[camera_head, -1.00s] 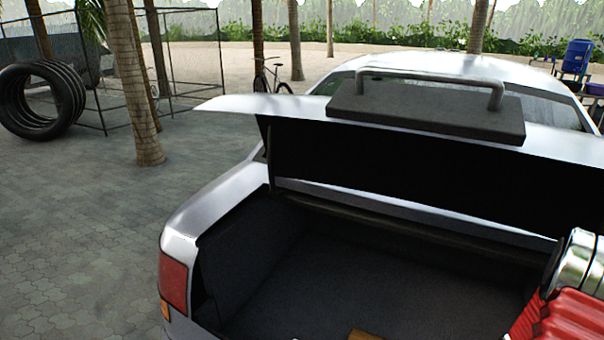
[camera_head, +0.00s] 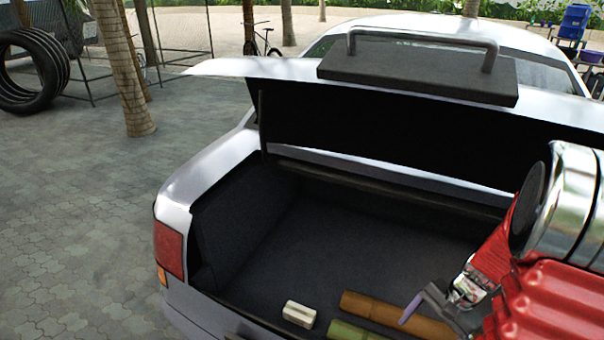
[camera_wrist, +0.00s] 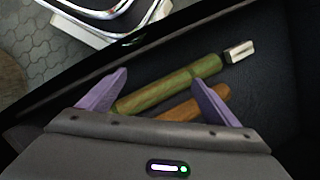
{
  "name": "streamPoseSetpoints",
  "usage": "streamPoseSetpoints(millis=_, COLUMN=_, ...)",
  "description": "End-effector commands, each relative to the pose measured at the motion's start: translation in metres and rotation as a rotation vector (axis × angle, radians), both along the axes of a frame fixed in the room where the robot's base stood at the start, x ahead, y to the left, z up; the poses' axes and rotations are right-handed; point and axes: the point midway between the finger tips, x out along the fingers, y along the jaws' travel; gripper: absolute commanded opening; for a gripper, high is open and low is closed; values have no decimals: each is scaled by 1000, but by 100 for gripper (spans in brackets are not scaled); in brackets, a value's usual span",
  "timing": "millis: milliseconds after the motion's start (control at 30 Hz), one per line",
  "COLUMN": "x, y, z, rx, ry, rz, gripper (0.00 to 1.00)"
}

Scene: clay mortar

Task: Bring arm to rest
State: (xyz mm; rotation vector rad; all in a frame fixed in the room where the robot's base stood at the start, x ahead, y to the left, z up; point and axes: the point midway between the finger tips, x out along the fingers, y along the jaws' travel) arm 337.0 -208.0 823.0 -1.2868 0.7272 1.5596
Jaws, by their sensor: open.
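My gripper (camera_wrist: 160,78) is open, its two purple fingers spread apart with nothing held between them. In the head view my gripper (camera_head: 428,302) is at the lower right, inside or over the open car trunk and partly hidden by my red arm. A green cylinder (camera_head: 358,333) and a brown cylinder (camera_head: 425,322) lie on the trunk floor. In the wrist view the green cylinder (camera_wrist: 170,86) and the brown cylinder (camera_wrist: 185,110) lie beyond the fingers; whether a finger touches either cannot be told.
A small pale block (camera_head: 299,314) lies left of the cylinders. The raised trunk lid (camera_head: 390,140) carries a dark slab with a metal handle (camera_head: 420,80). The trunk's rear left is bare. Stacked tires (camera_head: 35,70) and a palm trunk (camera_head: 122,75) stand outside on the paving.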

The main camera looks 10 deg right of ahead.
Motion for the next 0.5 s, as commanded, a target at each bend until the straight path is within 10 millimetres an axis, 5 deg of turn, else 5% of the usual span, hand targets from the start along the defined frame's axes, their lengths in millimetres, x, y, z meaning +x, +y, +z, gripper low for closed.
streamPoseSetpoints(millis=500, x=-2, y=59, z=94, rx=-172, ry=-116, rz=437, gripper=84)
